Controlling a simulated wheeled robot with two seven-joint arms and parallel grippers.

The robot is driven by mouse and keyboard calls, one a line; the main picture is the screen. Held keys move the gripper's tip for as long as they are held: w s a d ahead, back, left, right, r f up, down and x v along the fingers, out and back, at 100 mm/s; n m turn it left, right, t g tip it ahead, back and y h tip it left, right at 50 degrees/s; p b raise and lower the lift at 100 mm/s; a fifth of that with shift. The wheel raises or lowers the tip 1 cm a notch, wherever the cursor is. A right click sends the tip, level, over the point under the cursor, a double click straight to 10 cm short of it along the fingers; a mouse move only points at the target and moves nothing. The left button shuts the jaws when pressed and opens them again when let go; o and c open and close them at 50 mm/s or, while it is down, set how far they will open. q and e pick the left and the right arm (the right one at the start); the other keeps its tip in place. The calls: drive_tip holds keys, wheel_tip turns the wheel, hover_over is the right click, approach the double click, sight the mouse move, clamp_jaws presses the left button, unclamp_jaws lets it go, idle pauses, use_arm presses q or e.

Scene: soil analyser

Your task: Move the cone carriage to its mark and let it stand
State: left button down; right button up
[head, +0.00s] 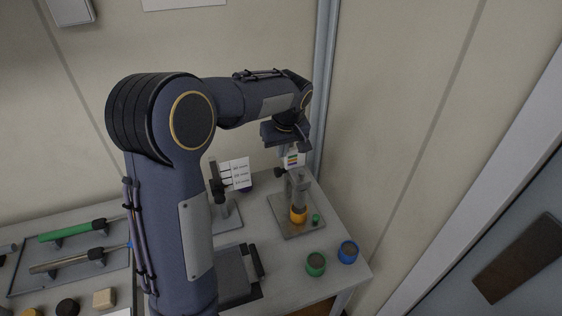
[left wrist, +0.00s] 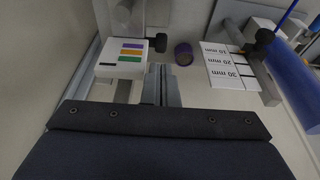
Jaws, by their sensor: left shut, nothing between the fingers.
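My left gripper (head: 292,150) reaches over the back right of the bench, fingers pointing down. In the left wrist view its two grey fingers (left wrist: 160,84) are together and empty. Beside them is a white block with purple, orange and green stripes (left wrist: 122,56) and a black knob (left wrist: 160,42). This block (head: 293,161) is on an upright stand with a grey base (head: 283,228). A second stand (head: 226,214) carries a dark part by a card marked 10, 20 and 30 mm (left wrist: 232,65). I cannot tell which moving part is the cone carriage. My right gripper is not in view.
An orange cup (head: 298,215) stands on the right stand's base. A green pot (head: 316,264) and a blue pot (head: 348,251) stand near the bench's right edge. A tray (head: 75,265) with a green-handled tool is at left. A pipe (head: 324,90) rises behind.

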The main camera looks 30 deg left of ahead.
sight(279, 170)
use_arm(q)
drive_tip(key=p+x, duration=0.1)
drive_tip(key=x, duration=0.6)
drive_tip(key=shift+a, duration=0.1)
drive_tip(key=shift+s+f+b, duration=0.1)
drive_tip(key=shift+f+b, duration=0.8)
drive_tip(key=shift+b, duration=0.15)
drive_tip(key=shift+r, duration=0.1)
